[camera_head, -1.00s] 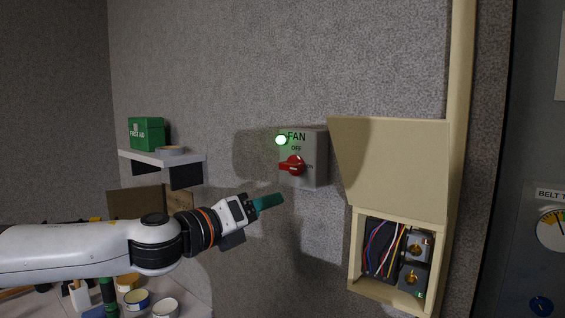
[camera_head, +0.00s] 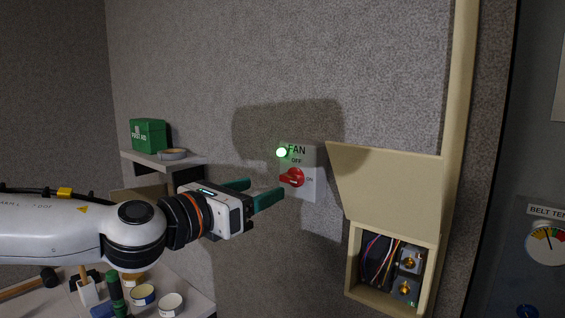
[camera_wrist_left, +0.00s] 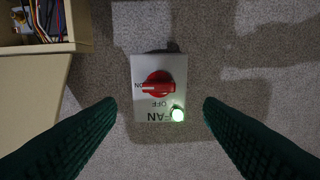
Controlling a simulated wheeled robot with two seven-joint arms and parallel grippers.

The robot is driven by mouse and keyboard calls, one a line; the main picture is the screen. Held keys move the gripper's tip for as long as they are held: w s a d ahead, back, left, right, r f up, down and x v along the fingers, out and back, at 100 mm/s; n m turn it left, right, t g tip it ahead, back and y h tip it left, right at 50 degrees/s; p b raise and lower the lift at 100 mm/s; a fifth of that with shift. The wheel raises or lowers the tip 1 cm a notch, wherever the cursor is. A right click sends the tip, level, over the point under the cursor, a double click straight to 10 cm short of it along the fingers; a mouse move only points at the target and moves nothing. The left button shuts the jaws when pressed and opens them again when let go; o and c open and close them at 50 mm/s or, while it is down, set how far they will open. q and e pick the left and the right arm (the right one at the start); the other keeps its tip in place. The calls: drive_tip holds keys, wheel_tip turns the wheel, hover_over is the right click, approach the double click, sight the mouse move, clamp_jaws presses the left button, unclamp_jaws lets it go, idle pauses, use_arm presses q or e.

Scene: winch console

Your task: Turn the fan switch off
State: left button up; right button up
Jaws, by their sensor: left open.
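The fan switch (camera_head: 292,177) is a red rotary knob on a grey wall box (camera_head: 312,187) marked FAN, OFF and ON. A green lamp (camera_head: 282,152) glows at the box's upper left. In the left wrist view the box appears upside down, and the knob's white mark (camera_wrist_left: 149,88) points toward ON. My left gripper (camera_head: 264,190) has its two green fingers apart, just left of the box in the head view. In the left wrist view the knob (camera_wrist_left: 158,84) lies centred between the fingers, ahead of them and apart from them. My right gripper is out of view.
Right of the switch, a beige box (camera_head: 385,265) with wires hangs open, its lid (camera_head: 388,190) raised. A shelf (camera_head: 160,160) with a green first aid box (camera_head: 148,134) is at the left. A bench below holds tins and tools. The wall around the switch is clear.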

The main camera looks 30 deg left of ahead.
sight(288, 179)
use_arm(q)
drive_tip(key=w+p, duration=0.2)
drive_tip(key=w, duration=0.1)
drive_tip(key=w+p, duration=0.1)
drive_tip(key=p, duration=0.1)
drive_tip(key=shift+w+d, duration=0.15)
drive_tip(key=shift+d, duration=0.1)
drive_tip(key=shift+w+d, duration=0.1)
drive_tip(key=shift+w, duration=1.4)
drive_tip(key=c, duration=1)
